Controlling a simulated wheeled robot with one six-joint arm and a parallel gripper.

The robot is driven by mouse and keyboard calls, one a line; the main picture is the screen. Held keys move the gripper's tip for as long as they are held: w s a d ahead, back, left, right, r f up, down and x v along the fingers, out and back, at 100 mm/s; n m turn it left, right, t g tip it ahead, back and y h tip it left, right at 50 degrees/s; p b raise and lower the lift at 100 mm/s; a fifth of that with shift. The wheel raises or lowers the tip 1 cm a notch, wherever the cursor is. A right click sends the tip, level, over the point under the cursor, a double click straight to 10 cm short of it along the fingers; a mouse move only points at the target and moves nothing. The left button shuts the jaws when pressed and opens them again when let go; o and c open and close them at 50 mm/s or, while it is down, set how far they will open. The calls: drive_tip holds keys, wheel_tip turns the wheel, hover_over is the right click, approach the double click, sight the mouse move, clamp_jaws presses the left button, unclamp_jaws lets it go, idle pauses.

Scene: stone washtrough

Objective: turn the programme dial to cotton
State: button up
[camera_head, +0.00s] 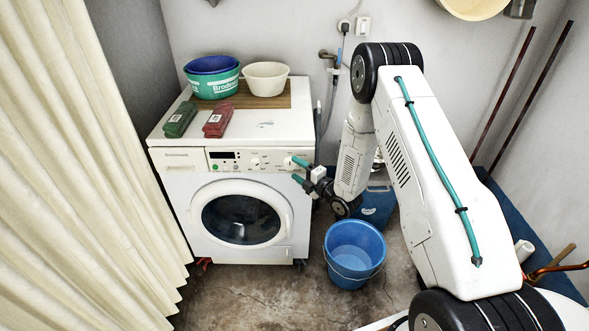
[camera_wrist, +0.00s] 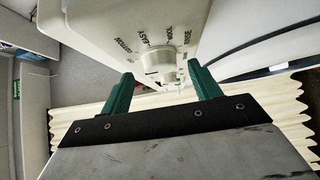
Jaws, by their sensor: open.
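The white washing machine (camera_head: 172,184) stands against the back wall, its control panel along the top of the front. In the wrist view the white round programme dial (camera_wrist: 160,67) sits on the panel, ringed by dark labels that seem to read cotton, easy, wool and rinse. Which label the dial points to cannot be made out. My gripper (camera_head: 296,169) is at the right end of the panel, its teal fingers open. In the wrist view my gripper (camera_wrist: 162,72) has one finger on each side of the dial; contact cannot be told.
A blue bucket (camera_head: 354,251) stands on the floor right of the machine, with a blue container (camera_head: 378,204) behind it. Green (camera_head: 180,119) and red (camera_head: 218,120) items and tubs (camera_head: 266,79) lie on top. A cream curtain (camera_head: 75,170) hangs at left.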

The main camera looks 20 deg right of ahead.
drive_tip(key=shift+x, duration=0.95)
drive_tip(key=c, duration=1)
drive_tip(key=shift+f, duration=0.1)
drive_tip(key=shift+f+m+t+y, duration=0.25)
drive_tip(key=shift+m+t+y, duration=0.05)
drive_tip(key=shift+m+t, duration=0.85)
drive_tip(key=shift+a+f+m+t+h, duration=0.1)
drive_tip(key=shift+m+t+h, duration=0.1)
drive_tip(key=shift+m+t, duration=0.9)
drive_tip(key=shift+a+f+m+t+h, duration=0.15)
drive_tip(key=shift+m+t, duration=0.5)
drive_tip(key=shift+m, duration=0.7)
drive_tip(key=shift+h, duration=0.25)
